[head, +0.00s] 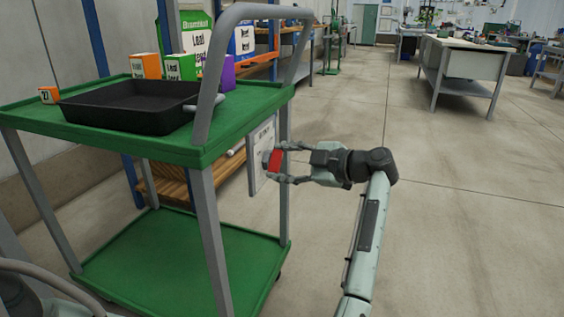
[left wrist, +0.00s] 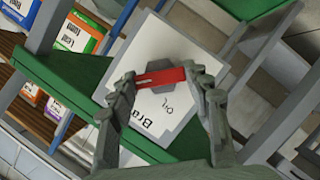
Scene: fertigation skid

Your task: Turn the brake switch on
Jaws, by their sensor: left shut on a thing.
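The brake switch has a red handle (head: 275,161) on a pale panel (head: 262,139) fixed to the side of the green cart. In the left wrist view the red handle (left wrist: 160,77) lies across the panel (left wrist: 186,43), over a dark grey base. The fingers hide the handle's ends and part of the lettering. My right gripper is not in view.
The green cart (head: 130,130) has grey legs and a bare lower shelf (head: 180,265). A black tray (head: 130,106) and several boxes, one purple (head: 228,74), are on or behind its top. Open floor (head: 450,200) lies to the right, with a workbench (head: 470,62) farther back.

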